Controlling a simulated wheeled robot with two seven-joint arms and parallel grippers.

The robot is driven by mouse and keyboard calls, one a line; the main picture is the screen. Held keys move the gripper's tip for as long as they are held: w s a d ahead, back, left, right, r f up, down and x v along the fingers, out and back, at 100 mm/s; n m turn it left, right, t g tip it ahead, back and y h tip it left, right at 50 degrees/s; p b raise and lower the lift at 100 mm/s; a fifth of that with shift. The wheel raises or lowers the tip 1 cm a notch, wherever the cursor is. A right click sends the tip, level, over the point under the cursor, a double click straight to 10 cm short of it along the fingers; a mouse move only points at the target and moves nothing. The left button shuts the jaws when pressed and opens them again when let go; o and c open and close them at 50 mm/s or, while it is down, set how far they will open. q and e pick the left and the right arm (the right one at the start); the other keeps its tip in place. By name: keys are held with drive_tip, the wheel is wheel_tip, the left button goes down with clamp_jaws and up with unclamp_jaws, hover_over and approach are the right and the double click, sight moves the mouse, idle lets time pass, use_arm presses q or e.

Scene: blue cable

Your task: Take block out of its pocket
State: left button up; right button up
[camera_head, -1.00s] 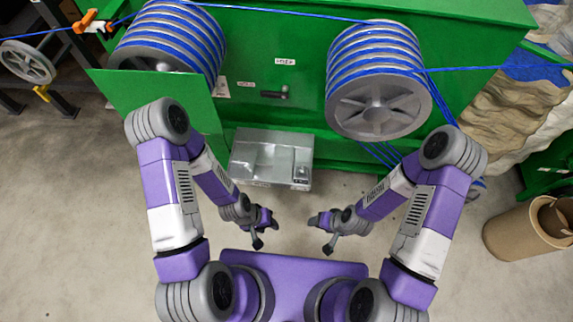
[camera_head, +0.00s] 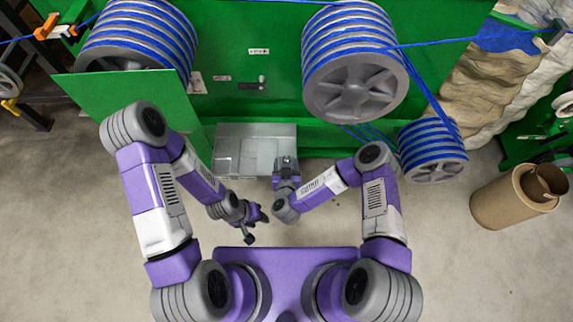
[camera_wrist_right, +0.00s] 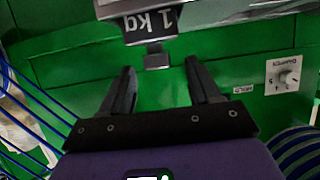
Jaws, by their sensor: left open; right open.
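A grey block (camera_wrist_right: 150,24) marked "1 kg", upside down in the wrist view, shows with a small grey knob at its end. A grey metal tray (camera_head: 240,150) stands against the green machine in the head view, with the block's spot at its right front corner. My right gripper (camera_head: 286,163) is over that corner and hides most of the block. In the wrist view my right gripper (camera_wrist_right: 159,68) is open, with its fingertips on either side of the knob and a gap on each side. My left gripper (camera_head: 257,226) is open and empty, in front of the tray.
Big reels of blue cable (camera_head: 356,62) hang above on the green machine, with a smaller reel (camera_head: 432,150) at lower right. A green panel (camera_head: 130,105) stands left of the tray. A cardboard tube (camera_head: 515,195) stands on the floor at right.

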sight(287, 158)
drive_tip(key=b+x, duration=0.2)
drive_tip(key=x, duration=0.3)
drive_tip(key=shift+d, duration=0.1)
clamp_jaws()
drive_tip(key=shift+w+r, duration=0.1)
drive_tip(key=shift+r, duration=0.05)
idle(0.3)
